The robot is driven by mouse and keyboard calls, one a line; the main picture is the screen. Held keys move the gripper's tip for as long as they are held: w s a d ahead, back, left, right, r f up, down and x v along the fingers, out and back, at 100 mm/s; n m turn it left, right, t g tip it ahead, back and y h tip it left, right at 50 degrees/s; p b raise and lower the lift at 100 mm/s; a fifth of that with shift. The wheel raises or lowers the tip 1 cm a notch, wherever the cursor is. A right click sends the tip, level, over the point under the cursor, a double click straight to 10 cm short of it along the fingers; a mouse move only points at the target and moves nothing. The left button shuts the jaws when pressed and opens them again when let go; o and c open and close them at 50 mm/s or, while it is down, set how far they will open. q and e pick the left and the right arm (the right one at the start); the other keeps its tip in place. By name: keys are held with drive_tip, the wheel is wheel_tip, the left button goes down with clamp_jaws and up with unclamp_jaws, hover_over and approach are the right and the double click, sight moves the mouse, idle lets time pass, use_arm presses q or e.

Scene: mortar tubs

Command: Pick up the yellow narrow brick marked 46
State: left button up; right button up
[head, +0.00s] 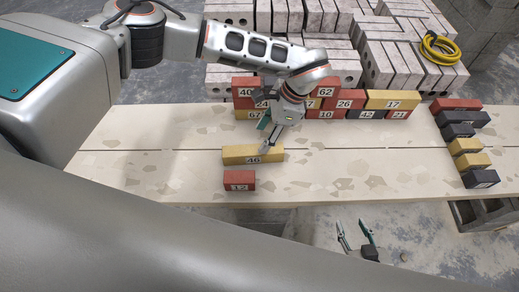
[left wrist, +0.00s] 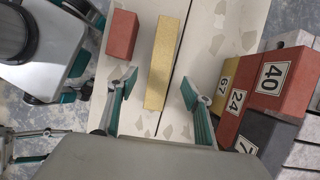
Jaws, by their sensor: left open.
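The yellow narrow brick marked 46 (head: 238,155) lies on the pale speckled board, behind a red brick marked 12 (head: 239,181). My left gripper (head: 266,142) is over the right part of the yellow brick in the head view and hides a little of it. In the left wrist view the gripper (left wrist: 157,83) is open, with one finger on each side of the yellow brick (left wrist: 165,58) and gaps between. My right gripper (head: 356,236) is low in the head view, beyond the board's front edge, with its fingers apart and empty.
Stacked numbered bricks (head: 350,104) stand along the back of the board (head: 130,160). Several dark, yellow and red bricks (head: 465,145) line its right end. Grey block stacks and a yellow hose (head: 438,50) lie behind. The board's middle right is clear.

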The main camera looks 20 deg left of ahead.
sight(254, 149)
use_arm(q)
drive_tip(key=shift+w+a+f, duration=0.15)
drive_tip(key=shift+w+a, duration=0.05)
drive_tip(key=shift+a, duration=0.15)
drive_tip(key=x, duration=0.7)
drive_tip(key=shift+s+d+f, duration=0.15)
drive_tip(key=shift+d+f, duration=0.05)
drive_tip(key=shift+r, duration=0.1)
clamp_jaws()
